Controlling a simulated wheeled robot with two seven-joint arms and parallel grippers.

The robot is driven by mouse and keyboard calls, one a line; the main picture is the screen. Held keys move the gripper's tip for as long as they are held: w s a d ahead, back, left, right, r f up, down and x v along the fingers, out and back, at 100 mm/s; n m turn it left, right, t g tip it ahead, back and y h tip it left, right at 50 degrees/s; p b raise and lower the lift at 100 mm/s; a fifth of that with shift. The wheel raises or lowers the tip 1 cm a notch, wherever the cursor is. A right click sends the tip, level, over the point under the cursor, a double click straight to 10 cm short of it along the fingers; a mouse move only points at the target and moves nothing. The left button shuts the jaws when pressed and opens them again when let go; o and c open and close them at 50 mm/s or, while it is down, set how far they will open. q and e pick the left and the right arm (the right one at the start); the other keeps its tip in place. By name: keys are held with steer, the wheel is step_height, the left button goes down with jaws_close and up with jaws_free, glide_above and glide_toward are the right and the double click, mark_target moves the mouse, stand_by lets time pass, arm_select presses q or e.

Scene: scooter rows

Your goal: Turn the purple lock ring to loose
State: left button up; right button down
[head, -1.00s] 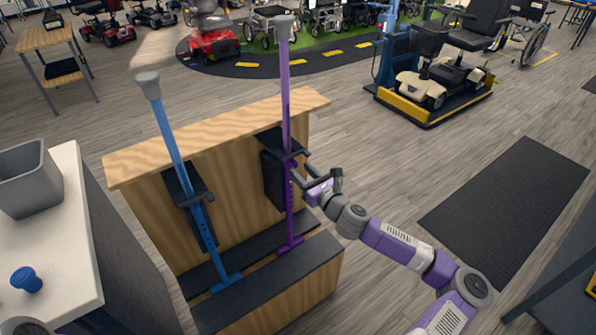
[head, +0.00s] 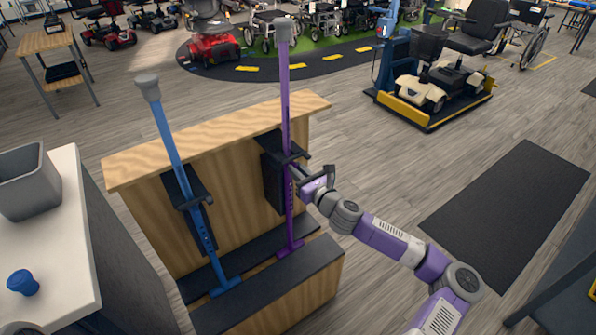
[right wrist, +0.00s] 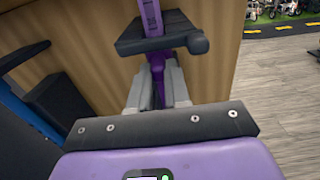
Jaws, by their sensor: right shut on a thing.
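A purple pole (head: 286,100) with a grey top stands upright in a black bracket (head: 272,182) on the wooden stand. My right gripper (head: 294,172) is at this pole, just below the bracket's upper arm. In the right wrist view, my right gripper's grey fingers (right wrist: 158,92) lie on both sides of a narrow purple part (right wrist: 158,72), under the black bracket arm (right wrist: 160,42). This part appears to be the purple lock ring; the fingers and bracket hide most of it, so its turn position cannot be told.
A blue pole (head: 170,130) leans in its own bracket to the left. The wooden stand (head: 140,168) has a dark base step. A white counter (head: 60,240) at left bears a grey bin (head: 28,185) and a blue knob (head: 22,283). Open floor lies right of the stand.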

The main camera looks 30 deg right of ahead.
steer(key=shift+w+d+n+g+y+p, duration=0.4)
steer(key=shift+d+n+g+y+p, duration=0.25)
steer(key=shift+n+g+y+p, duration=1.15)
steer(key=shift+w+d+n+g+y+p, duration=0.55)
steer(key=shift+n+y, duration=0.85)
steer(key=shift+y, duration=1.05)
steer(key=shift+w+d+n+g+y+p, duration=0.2)
steer(key=shift+d+n+g+y+p, duration=0.8)
steer(key=shift+n+y, duration=0.9)
steer(key=shift+a+g+y, duration=0.15)
steer(key=shift+g+y, duration=0.4)
steer(key=shift+g, duration=0.1)
steer(key=c, duration=1.1)
jaws_free()
